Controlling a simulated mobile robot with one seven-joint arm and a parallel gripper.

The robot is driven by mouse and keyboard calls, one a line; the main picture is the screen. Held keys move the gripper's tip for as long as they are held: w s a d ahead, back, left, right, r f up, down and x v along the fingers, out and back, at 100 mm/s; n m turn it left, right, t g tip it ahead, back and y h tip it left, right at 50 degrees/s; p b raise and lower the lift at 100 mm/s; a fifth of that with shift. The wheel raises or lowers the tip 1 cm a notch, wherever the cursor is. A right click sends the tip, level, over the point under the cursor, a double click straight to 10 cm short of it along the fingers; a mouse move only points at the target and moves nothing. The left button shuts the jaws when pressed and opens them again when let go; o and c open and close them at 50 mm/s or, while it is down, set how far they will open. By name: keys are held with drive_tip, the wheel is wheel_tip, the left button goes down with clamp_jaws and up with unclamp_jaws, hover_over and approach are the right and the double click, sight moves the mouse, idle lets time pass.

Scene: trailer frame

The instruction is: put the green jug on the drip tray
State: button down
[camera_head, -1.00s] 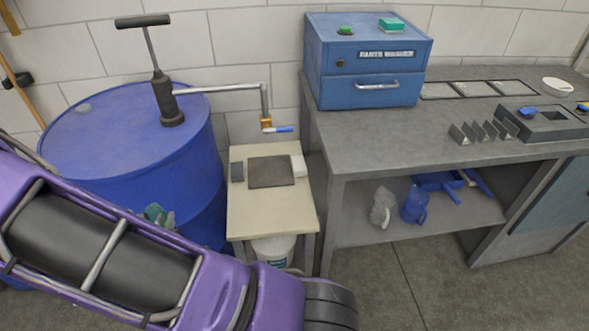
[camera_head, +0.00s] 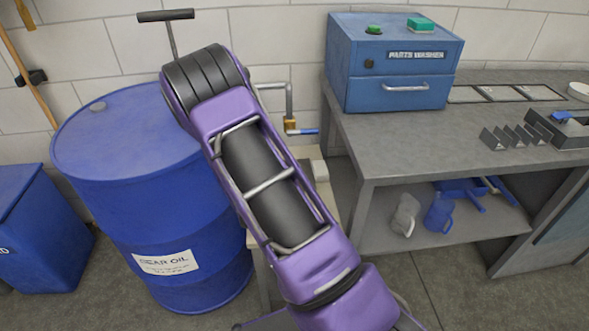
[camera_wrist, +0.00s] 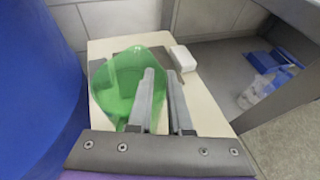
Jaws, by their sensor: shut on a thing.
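The translucent green jug (camera_wrist: 125,88) is in the wrist view, over the cream stand. My gripper (camera_wrist: 163,84) is shut on it, with the fingers along its right side. Whether the jug touches anything below cannot be told. The drip tray appears to be the dark plate (camera_wrist: 169,65) on the stand, mostly covered by the jug in the wrist view. In the head view my purple arm hides the jug, the gripper and the plate.
A tap with a blue lever (camera_head: 301,131) hangs over the stand. A white block (camera_wrist: 183,58) lies right of the plate. A blue drum (camera_head: 130,150) with a pump stands left. The grey bench (camera_head: 400,140) stands right, with a grey jug (camera_head: 404,214) and blue jug (camera_head: 438,213) on its shelf.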

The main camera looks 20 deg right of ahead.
drive_tip(key=w+d+f+b, duration=0.1)
drive_tip(key=w+d, duration=0.9)
drive_tip(key=w, duration=0.3)
drive_tip(key=shift+w+d+f, duration=0.2)
drive_tip(key=shift+w+d, duration=0.05)
drive_tip(key=shift+w, duration=0.1)
drive_tip(key=c, duration=1.3)
unclamp_jaws()
drive_tip(key=shift+f, duration=0.15)
drive_tip(key=o, duration=0.5)
